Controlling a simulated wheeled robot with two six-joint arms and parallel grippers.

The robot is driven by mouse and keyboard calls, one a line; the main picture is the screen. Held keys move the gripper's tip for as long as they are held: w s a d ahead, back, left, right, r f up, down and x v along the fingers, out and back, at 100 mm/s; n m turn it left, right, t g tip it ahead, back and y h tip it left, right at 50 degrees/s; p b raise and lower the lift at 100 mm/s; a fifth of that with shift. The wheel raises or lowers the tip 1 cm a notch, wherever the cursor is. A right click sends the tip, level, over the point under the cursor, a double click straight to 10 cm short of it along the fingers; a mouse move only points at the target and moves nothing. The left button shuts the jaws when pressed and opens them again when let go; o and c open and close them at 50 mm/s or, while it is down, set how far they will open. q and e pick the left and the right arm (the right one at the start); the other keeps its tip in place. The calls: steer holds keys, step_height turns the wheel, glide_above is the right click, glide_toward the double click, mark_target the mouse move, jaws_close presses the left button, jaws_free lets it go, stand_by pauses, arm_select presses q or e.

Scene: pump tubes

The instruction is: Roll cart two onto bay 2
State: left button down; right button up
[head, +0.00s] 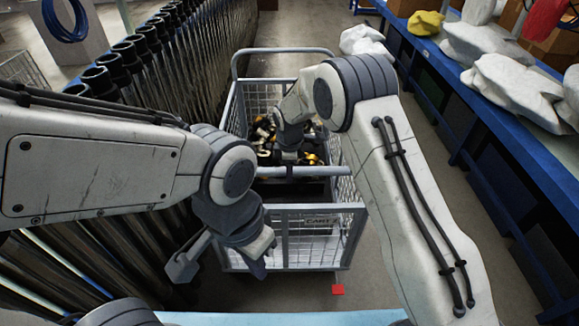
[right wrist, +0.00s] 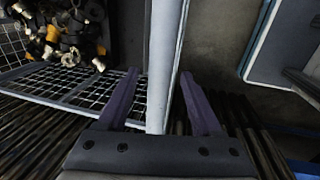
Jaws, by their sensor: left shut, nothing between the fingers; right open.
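The wire-mesh cart (head: 285,210) stands in the middle of the head view, with grey rails and a front label reading CART; the character after it is hard to make out. Dark and brass-coloured fittings (head: 265,135) lie inside. My right gripper (head: 290,157) is at the cart's near crossbar (head: 325,172). In the right wrist view, the open fingers of the right gripper (right wrist: 160,80) stand on either side of a grey bar (right wrist: 166,60). My left gripper (head: 222,264) is shut and empty, in front of the cart's near left corner. I cannot identify bay 2.
A dense row of dark tubes (head: 130,65) lines the cart's left side. A blue bench (head: 470,95) with pale wrapped lumps runs along the right.

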steer(key=shift+c, duration=0.4)
jaws_close()
stand_by(1.1)
